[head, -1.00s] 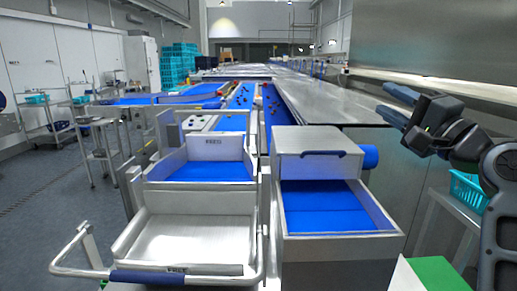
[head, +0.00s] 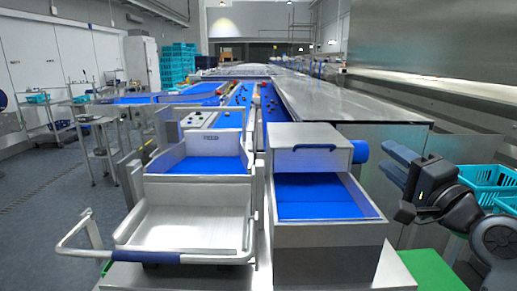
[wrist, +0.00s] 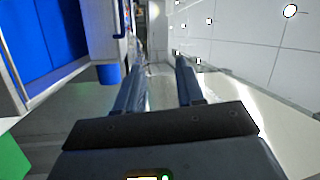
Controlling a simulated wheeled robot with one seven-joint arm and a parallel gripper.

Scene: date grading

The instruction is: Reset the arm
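My gripper (head: 385,158) is at the right of the head view, beside the steel line and left of the teal baskets. Its two dark blue-grey fingers point toward the upper left. In the wrist view my gripper (wrist: 158,68) is open, with a clear gap between the fingers and nothing in it. Shiny floor and a white tiled wall show beyond the fingers. My arm bends at the lower right of the head view and is partly cut off by the frame edge.
Teal baskets (head: 486,179) stand close behind my arm. A steel box with a blue-lined drawer (head: 328,232) stands left of it. A steel tray with a blue-gripped handle (head: 152,257) is at the front left. A green surface (head: 432,270) lies below. Aisle floor (head: 40,215) at left is clear.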

